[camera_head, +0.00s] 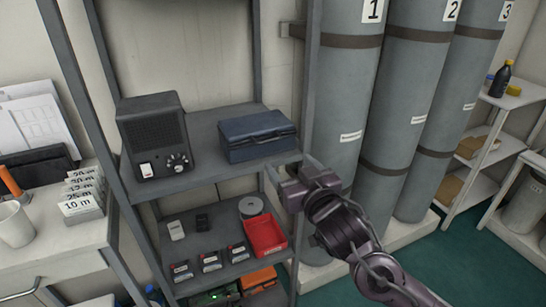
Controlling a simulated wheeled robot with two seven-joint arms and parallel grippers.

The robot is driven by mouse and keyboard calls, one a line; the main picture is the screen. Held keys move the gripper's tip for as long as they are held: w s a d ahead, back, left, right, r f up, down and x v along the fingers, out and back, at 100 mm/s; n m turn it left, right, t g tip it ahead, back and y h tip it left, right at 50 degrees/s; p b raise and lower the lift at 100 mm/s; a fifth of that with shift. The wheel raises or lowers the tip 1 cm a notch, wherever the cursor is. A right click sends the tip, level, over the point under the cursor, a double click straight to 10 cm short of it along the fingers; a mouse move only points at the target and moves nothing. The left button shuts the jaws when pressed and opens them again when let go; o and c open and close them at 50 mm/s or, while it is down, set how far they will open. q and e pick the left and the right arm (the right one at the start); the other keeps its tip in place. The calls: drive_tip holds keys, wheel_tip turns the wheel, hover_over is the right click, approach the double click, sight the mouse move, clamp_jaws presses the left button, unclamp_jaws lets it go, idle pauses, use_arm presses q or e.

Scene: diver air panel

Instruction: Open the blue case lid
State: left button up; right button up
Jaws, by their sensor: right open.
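The blue case (257,136) sits on the upper shelf of the grey rack, right of a black radio. Its lid is down and its front faces me. My right gripper (284,172) is open, in front of and below the case's right front corner in the picture. It appears apart from the case, with nothing seen between its fingers. My left gripper is not in view.
The black radio (155,136) stands close to the case's left. The rack's upper shelf (205,170) is bare in front. A red tray (265,235) lies on the shelf below. Tall grey cylinders (400,100) stand to the right.

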sight(271, 141)
drive_tip(key=shift+y, duration=0.4)
drive_tip(key=w+a+r, duration=0.1)
drive_tip(key=w, duration=0.1)
drive_tip(key=w+a+r+p, duration=0.1)
drive_tip(key=w+a+r, duration=0.1)
drive_tip(key=shift+a, duration=0.2)
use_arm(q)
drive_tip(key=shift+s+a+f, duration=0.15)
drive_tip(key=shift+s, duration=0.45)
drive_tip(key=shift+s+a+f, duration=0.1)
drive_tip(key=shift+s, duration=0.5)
use_arm(e)
drive_tip(key=shift+w+a, duration=0.2)
drive_tip(key=shift+w, duration=0.45)
drive_tip(key=c, duration=1.1)
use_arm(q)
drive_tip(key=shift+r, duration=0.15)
use_arm(e)
drive_tip(key=shift+c, duration=0.2)
